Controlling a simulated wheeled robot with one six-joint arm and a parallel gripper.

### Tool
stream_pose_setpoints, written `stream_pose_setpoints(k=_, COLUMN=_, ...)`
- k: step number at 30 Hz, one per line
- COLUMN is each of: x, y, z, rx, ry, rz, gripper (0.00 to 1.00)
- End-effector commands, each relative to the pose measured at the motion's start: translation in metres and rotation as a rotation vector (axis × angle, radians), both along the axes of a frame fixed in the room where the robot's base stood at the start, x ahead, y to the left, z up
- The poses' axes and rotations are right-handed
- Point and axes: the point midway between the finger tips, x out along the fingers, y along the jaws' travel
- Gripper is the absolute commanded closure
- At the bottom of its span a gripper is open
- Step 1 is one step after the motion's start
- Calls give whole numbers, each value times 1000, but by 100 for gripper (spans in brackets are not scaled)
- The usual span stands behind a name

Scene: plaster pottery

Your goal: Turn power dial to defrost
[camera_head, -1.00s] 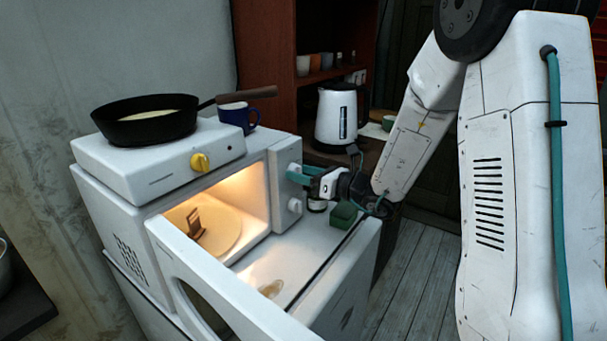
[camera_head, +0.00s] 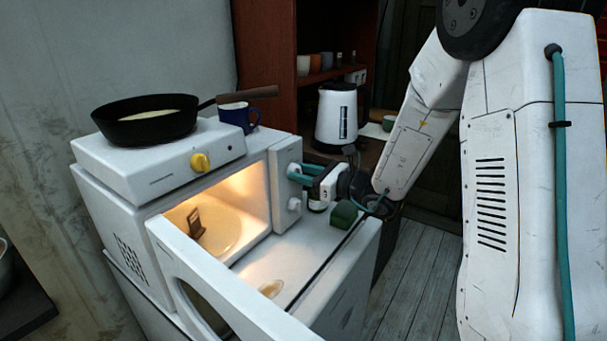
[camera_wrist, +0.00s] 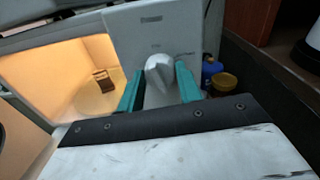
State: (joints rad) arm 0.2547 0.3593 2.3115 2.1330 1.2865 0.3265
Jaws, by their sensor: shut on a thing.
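The white microwave (camera_head: 255,170) stands with its door (camera_head: 225,285) wide open and its lit inside showing. Its control panel on the right carries two white dials, the upper dial (camera_head: 293,168) and the lower dial (camera_head: 295,205). My gripper (camera_head: 297,174) is at the upper dial, coming from the right. In the wrist view its teal fingers stand on either side of a white dial (camera_wrist: 160,72) and are shut on it. The markings on the panel (camera_wrist: 150,30) are too small to read, so the dial's setting cannot be told.
A hot plate (camera_head: 160,170) with a black pan (camera_head: 145,125) and a blue mug (camera_head: 238,117) sit on the microwave. A green block (camera_head: 344,214) and a small jar (camera_head: 317,203) are near my gripper. A kettle (camera_head: 337,118) stands behind.

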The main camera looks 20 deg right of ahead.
Motion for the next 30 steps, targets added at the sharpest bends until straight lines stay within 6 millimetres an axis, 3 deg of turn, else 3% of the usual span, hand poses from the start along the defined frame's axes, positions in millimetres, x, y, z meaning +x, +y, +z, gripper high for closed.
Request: stream_pose_setpoints(k=30, x=-1, y=2, z=2, rx=-780, ry=-569, rz=1, gripper=88)
